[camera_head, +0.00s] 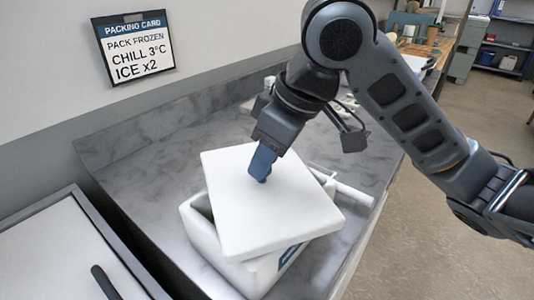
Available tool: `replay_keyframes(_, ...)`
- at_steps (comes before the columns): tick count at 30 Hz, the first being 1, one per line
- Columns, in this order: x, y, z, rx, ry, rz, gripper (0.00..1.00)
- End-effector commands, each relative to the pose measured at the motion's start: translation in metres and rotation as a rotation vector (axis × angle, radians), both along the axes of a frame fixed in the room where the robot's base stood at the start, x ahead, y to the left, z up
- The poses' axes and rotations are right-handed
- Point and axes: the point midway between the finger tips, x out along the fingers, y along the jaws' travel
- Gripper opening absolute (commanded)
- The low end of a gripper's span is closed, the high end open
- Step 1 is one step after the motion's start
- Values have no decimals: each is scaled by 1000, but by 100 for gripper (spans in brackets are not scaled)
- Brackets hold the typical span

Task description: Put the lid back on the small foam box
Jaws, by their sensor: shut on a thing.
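The white foam lid (275,208) is a flat square slab over the small white foam box (196,222). The lid is turned relative to the box and does not line up with its rim. A dark gap into the box shows at the left, and a blue label shows on its front right side. My gripper (261,176) points down at the top of the lid, with blue fingertips shut on the lid. The part between the fingertips is hidden. I cannot tell whether the lid touches the box rim.
The grey marble counter (130,165) is clear to the left of the box. A white rod-like item (353,193) lies right of the lid, near the counter edge. A framed white panel (50,255) is at lower left. A packing card (134,48) hangs on the wall.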

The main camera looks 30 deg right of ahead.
Motion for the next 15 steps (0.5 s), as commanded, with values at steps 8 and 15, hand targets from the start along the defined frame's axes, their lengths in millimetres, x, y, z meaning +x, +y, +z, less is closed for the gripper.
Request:
replay_keyframes(8, 0, 0, 0, 0, 0, 0, 0)
replay_keyframes(15, 0, 0, 0, 0, 0, 0, 55)
